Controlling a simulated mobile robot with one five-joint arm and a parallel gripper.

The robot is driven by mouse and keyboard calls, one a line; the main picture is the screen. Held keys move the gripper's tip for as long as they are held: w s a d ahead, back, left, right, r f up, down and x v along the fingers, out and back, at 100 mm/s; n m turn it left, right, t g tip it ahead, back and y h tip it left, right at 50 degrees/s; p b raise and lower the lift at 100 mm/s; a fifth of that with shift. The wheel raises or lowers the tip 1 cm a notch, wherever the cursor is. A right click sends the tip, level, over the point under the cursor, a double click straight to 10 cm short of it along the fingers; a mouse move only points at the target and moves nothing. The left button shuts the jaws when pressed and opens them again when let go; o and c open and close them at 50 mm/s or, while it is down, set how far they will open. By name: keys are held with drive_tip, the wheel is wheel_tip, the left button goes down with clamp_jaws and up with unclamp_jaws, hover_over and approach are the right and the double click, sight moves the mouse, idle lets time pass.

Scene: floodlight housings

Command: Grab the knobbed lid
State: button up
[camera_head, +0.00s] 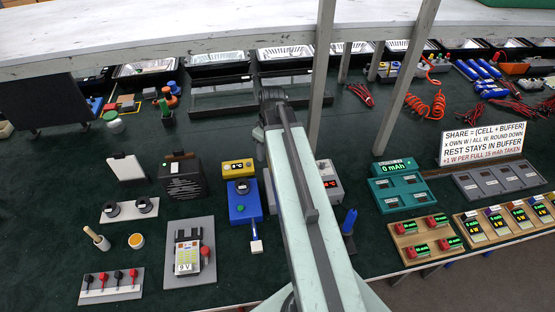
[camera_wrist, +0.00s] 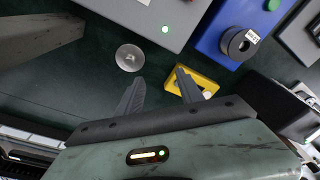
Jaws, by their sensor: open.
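A small round silver disc with a raised centre, which looks like the knobbed lid (camera_wrist: 129,58), lies on the dark green surface in the wrist view. My gripper (camera_wrist: 160,75) is open, its two dark fingers apart with nothing between them. The lid is just beyond the left fingertip, left of the gap and clear of the fingers. In the head view I cannot make out the lid; my arm covers the middle of the table.
A yellow meter (camera_wrist: 195,82) is by the right finger. A grey box (camera_wrist: 150,14) and a blue box (camera_wrist: 231,32) with a black knob stand beyond the lid. A grey post (camera_wrist: 40,42) is at left. Dark green surface around the lid is bare.

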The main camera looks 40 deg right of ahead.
drive_tip(key=s+d, duration=0.1)
drive_tip(key=d, duration=0.6)
drive_tip(key=shift+n, duration=0.4)
drive_tip(key=f+b, duration=0.2)
drive_tip(key=a+f+b, duration=0.1)
drive_tip(key=f+b, duration=0.2)
drive_tip(key=w+f+b, duration=0.1)
drive_tip(key=f+b, duration=0.1)
drive_tip(key=b, duration=0.1)
drive_tip(key=shift+w+a+f, duration=0.1)
drive_tip(key=shift+a+f, duration=0.05)
drive_tip(key=shift+f, duration=0.05)
drive_tip(key=shift+r, duration=0.25)
clamp_jaws()
